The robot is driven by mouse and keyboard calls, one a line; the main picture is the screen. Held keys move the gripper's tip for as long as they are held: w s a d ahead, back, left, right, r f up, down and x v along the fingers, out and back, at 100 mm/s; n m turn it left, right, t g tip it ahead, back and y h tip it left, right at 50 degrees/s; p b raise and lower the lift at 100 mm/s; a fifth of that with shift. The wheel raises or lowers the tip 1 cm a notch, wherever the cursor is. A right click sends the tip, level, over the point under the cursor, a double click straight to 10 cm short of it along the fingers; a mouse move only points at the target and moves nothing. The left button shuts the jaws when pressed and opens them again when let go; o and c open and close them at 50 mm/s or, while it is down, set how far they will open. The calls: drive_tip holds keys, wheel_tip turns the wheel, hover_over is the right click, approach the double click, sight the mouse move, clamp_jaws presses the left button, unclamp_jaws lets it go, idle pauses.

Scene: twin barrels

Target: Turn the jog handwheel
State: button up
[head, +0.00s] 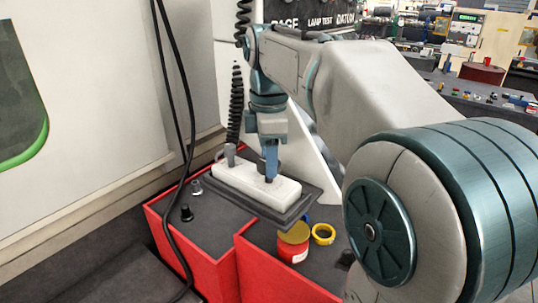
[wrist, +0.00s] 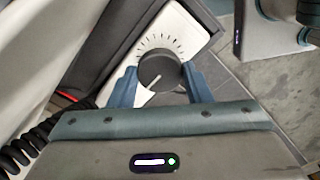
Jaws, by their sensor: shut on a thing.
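The jog handwheel (wrist: 158,68) is a round black dial with a white pointer line, on the white face of a control box (wrist: 187,27) with tick marks around it. In the wrist view the pointer line is toward the lower left of the dial. My gripper (wrist: 159,80) has its two blue fingers on either side of the dial and is shut on it. In the head view my gripper (head: 269,168) points down onto the white box (head: 235,181); the dial is mostly hidden there by the fingers.
The box rests on a dark tray over a red cabinet (head: 209,274). A red tin with a yellow lid (head: 293,250) and a yellow ring (head: 323,234) stand in front. Black cables (head: 187,100) hang at the left. A machine panel (head: 225,70) stands behind.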

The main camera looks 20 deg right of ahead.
drive_tip(key=o, duration=1)
wheel_tip(320, 180, up, 14)
idle(0.3)
drive_tip(key=shift+f, duration=0.1)
